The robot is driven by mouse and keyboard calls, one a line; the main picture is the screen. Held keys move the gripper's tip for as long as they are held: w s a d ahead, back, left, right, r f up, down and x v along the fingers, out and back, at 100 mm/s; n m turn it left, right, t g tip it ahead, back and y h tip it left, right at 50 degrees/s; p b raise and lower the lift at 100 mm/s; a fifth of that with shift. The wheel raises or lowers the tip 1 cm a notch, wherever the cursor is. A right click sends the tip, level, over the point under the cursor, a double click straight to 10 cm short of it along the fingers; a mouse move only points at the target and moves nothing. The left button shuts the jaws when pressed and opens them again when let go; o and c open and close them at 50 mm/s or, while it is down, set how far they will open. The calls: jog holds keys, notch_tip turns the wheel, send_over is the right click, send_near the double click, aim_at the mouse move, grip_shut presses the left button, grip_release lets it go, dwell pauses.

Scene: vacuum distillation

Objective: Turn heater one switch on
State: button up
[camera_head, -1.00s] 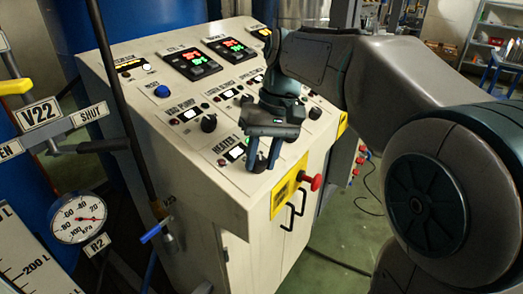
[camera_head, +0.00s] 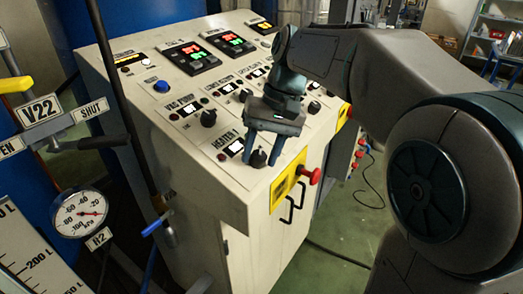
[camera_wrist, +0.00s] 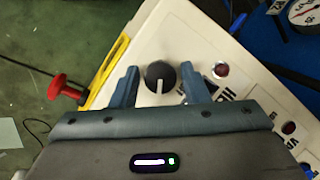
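The heater one switch is a round black knob (camera_head: 258,158) at the front edge of the cream control panel, beside the label "HEATER 1". A white display and a red lamp (camera_head: 222,157) lie left of it. In the wrist view, the black knob (camera_wrist: 160,76) has a pale pointer line running roughly up and down the picture. My gripper (camera_head: 262,160) is open, with one finger on each side of the knob. In the wrist view, my gripper's fingers (camera_wrist: 160,88) stand apart from the knob, with gaps on both sides. The red lamp also shows there (camera_wrist: 221,69).
A red mushroom button (camera_head: 315,176) sticks out of the yellow plate on the panel's front. More black knobs, such as one (camera_head: 208,117), sit farther back. A valve lever labelled V22 (camera_head: 40,110) and a pressure gauge (camera_head: 80,212) stand at the left.

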jog(key=shift+o, duration=0.6)
jog(key=v, duration=1.4)
jog(key=shift+p, duration=0.35)
jog(key=shift+a+f, duration=0.1)
jog(key=s+d+f+t+h, duration=0.1)
jog(key=s+d+f+t, duration=0.1)
jog(key=s+d+f, duration=0.2)
jog(key=s+d+f+m+t+h, duration=0.1)
jog(key=s+d+f, duration=0.3)
jog(key=s+f, duration=0.7)
notch_tip(320, 180, down, 8)
jog(key=shift+r+t+h, duration=0.1)
jog(key=shift+t+h, duration=0.7)
jog(key=shift+t, duration=0.1)
jog(key=shift+s, duration=0.1)
